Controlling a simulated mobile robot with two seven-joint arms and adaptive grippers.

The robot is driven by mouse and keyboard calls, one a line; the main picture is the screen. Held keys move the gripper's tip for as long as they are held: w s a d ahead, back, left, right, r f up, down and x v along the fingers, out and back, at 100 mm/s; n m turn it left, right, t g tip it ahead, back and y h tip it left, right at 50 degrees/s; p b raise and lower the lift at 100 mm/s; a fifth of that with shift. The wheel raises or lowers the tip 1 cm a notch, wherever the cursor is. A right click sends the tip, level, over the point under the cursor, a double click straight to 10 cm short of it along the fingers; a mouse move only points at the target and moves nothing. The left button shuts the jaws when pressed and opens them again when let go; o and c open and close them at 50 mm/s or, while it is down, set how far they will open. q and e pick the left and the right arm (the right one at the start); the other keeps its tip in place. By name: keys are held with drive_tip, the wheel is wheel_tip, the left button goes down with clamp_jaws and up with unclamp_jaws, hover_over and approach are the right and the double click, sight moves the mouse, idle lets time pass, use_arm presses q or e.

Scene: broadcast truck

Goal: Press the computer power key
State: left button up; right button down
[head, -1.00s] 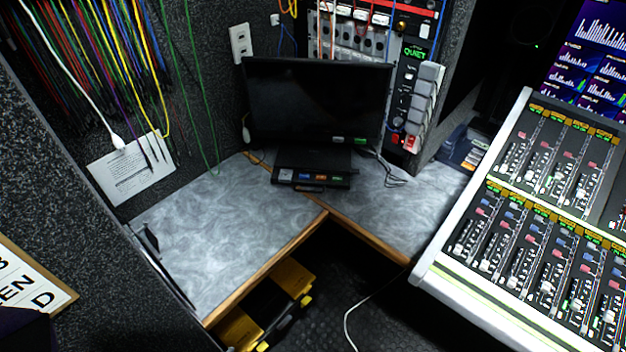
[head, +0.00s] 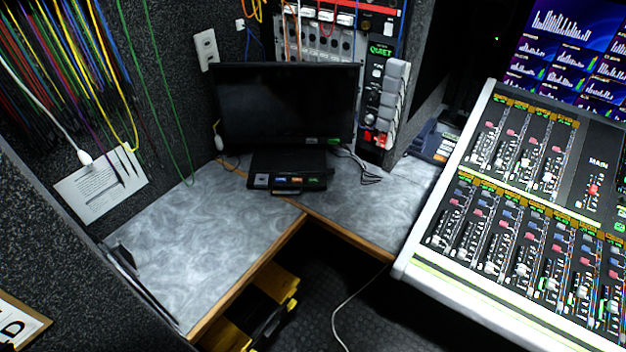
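A black computer box (head: 288,172) sits on the grey marbled corner desk, under and in front of a dark monitor (head: 287,108). Its front edge carries a light square at the left end and several small coloured labels or keys. Which of these is the power key is too small to tell. Neither of my grippers shows in the head view.
The grey desk (head: 200,235) has a wooden edge and is mostly clear on the left. A large mixing console (head: 480,220) stands at the right. Hanging cables (head: 75,80) cover the left wall. A yellow-and-black case (head: 270,300) and a white cable (head: 350,300) are below the desk.

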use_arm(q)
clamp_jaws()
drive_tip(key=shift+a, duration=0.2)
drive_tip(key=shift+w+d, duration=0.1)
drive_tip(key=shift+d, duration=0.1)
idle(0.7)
